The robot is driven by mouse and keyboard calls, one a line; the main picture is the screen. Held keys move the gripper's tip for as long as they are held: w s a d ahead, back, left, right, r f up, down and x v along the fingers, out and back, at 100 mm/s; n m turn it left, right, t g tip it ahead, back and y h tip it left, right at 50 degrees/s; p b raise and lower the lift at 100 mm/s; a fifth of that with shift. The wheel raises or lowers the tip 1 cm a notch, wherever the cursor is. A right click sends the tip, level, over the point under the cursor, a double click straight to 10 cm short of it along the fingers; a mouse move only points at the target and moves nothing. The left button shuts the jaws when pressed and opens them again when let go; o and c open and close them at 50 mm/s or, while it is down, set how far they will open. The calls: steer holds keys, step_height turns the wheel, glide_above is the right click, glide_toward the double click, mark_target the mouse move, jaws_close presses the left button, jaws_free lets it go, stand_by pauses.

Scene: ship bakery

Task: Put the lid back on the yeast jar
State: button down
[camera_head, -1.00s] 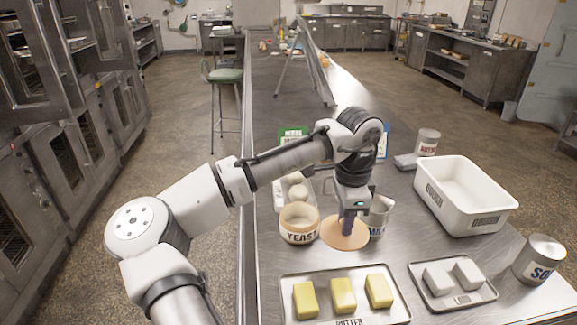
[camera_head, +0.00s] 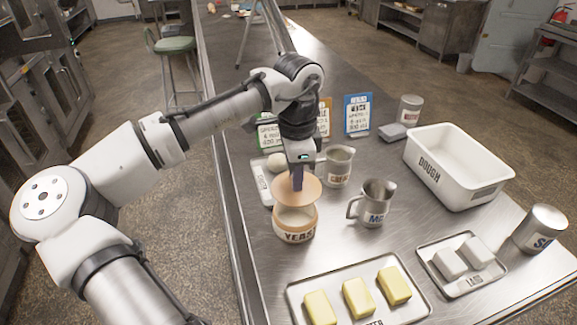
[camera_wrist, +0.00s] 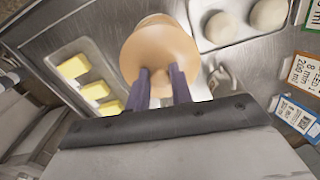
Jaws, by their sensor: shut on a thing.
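The yeast jar (camera_head: 295,228) stands upright on the steel counter, cream-coloured with a dark label, its top open at the front. The round tan lid (camera_head: 310,190) is in my gripper (camera_head: 297,180), above and slightly behind the jar's mouth, a little tilted. A strip of the jar's pale inside shows below the lid's front edge, so the lid appears apart from the rim. In the wrist view the lid (camera_wrist: 160,52) is held between the two purple fingers of my gripper (camera_wrist: 160,85) and hides most of the jar.
Metal jugs (camera_head: 373,203) stand right of the jar. A tray with butter blocks (camera_head: 358,298) lies in front, a lard tray (camera_head: 462,262) to its right. A white dough tub (camera_head: 458,168) is at the right. A tray with dough balls is behind the lid; recipe cards (camera_head: 357,114) stand further back.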

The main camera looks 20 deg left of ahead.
steer(key=shift+f+b, duration=2.15)
steer(key=shift+f, duration=1)
steer(key=shift+p, duration=0.4)
steer(key=shift+f+p, duration=0.15)
steer(key=shift+p, duration=0.3)
stand_by(0.8)
steer(key=c, duration=1.1)
jaws_free()
steer(key=shift+c, duration=0.2)
steer(key=shift+o, duration=0.2)
steer(key=o, duration=0.4)
